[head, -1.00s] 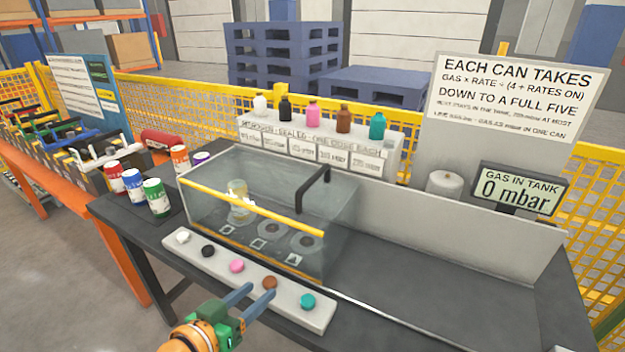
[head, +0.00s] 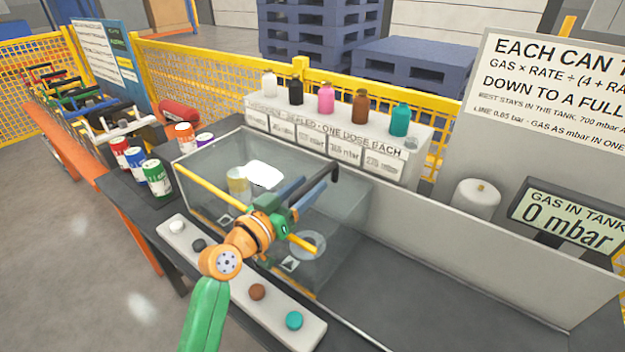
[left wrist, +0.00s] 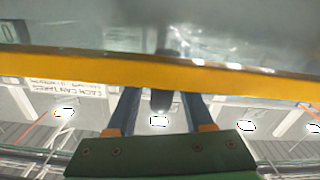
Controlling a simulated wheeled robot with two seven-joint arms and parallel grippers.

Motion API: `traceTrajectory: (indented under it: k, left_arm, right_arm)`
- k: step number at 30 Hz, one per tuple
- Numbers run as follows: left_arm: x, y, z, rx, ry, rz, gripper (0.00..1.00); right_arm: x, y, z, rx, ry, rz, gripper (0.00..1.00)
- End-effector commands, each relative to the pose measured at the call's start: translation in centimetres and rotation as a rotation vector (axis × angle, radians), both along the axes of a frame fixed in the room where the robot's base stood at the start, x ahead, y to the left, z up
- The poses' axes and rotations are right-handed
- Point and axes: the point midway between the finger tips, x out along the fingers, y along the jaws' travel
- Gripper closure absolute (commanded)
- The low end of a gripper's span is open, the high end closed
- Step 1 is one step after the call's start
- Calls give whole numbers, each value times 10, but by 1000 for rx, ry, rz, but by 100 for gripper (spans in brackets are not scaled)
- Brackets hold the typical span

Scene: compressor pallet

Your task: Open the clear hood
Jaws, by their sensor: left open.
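The clear hood (head: 345,222) is a glass box on the dark bench in the head view, and it looks closed. A yellow strip (head: 202,189) runs along its front upper edge, and a black bar handle (head: 334,170) stands on its top. My left gripper (head: 308,190) is open over the top of the hood, with its blue fingers pointing at the handle. In the left wrist view the yellow strip (left wrist: 60,66) crosses before the fingers, and a dark shape like the handle shows between them. I cannot tell whether the fingers touch the handle. My right gripper is not in view.
A button panel (head: 225,268) lies before the hood; my arm hides part of it. Several bottles stand on a white shelf (head: 420,140) behind. Cans, including a green one (head: 156,178), stand at left. A grey panel and gas display (head: 568,220) are at right. The bench's right part is clear.

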Motion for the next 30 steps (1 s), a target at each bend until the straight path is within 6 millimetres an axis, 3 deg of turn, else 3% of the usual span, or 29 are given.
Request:
traceTrajectory:
  k: [4,13,14,19,30]
  left_arm:
    - [12,-8,0,-1,1,0,48]
    - [15,-11,-1,1,1,0,48]
    - [15,-11,-1,1,1,0,53]
    - [15,-11,-1,1,1,0,99]
    - [15,-10,-1,1,1,1,100]
  right_arm:
    - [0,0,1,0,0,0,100]
    - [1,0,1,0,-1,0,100]
    - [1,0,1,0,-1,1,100]
    - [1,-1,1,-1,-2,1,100]
    - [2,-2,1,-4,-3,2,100]
